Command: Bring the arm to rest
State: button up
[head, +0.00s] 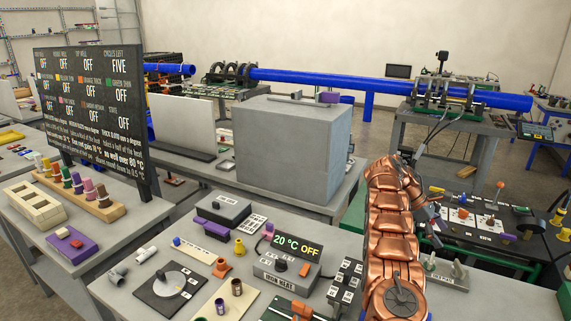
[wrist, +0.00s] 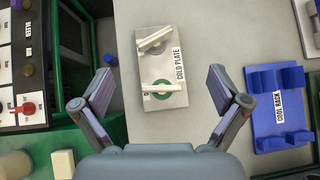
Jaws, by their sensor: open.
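My copper-coloured arm stands at the right of the bench in the head view, bent at the top. In the wrist view my gripper (wrist: 161,88) has its two fingers wide apart with nothing between them. It faces down over a light grey block labelled COLD PLATE (wrist: 172,97). Two pale pieces lie on that block, the nearer one across a green ring. The gripper is mostly hidden behind the arm in the head view. I cannot tell its exact height above the block.
A blue rack labelled COOL RACK (wrist: 265,126) stands right of the cold plate. A dark panel with a red knob (wrist: 25,108) lies left. In the head view, a heater box reading 20 °C OFF (head: 284,266) stands left of my arm, and a large grey box (head: 290,150) stands behind.

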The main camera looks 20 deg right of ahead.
jog(key=w+a+r+m+t, duration=0.1)
jog(key=a+r, duration=0.3)
jog(key=a, duration=0.6)
jog(key=a+r+t, duration=0.2)
jog(key=a+r, duration=0.3)
jog(key=a, duration=0.4)
jog(key=w+a+r+m+t, duration=0.1)
jog(key=a+r, duration=0.3)
jog(key=a, duration=0.6)
jog(key=s+a+r+m+t+y, duration=0.1)
jog(key=s+a, duration=0.5)
jog(key=a, duration=0.2)
jog(key=s+a+y, duration=0.2)
jog(key=s+a, duration=0.3)
jog(key=a, duration=0.2)
jog(key=s+a+f+m+y, duration=0.1)
jog(key=s+a+f, duration=0.1)
jog(key=s+a, duration=0.4)
jog(key=s+a+f+m, duration=0.2)
jog(key=s+a, duration=0.5)
jog(key=s, duration=0.4)
jog(key=shift+s+f+t+y, duration=0.15)
jog(key=shift+f+t+y, duration=0.2)
jog(key=shift+t+y, duration=0.05)
jog(key=shift+c, duration=0.2)
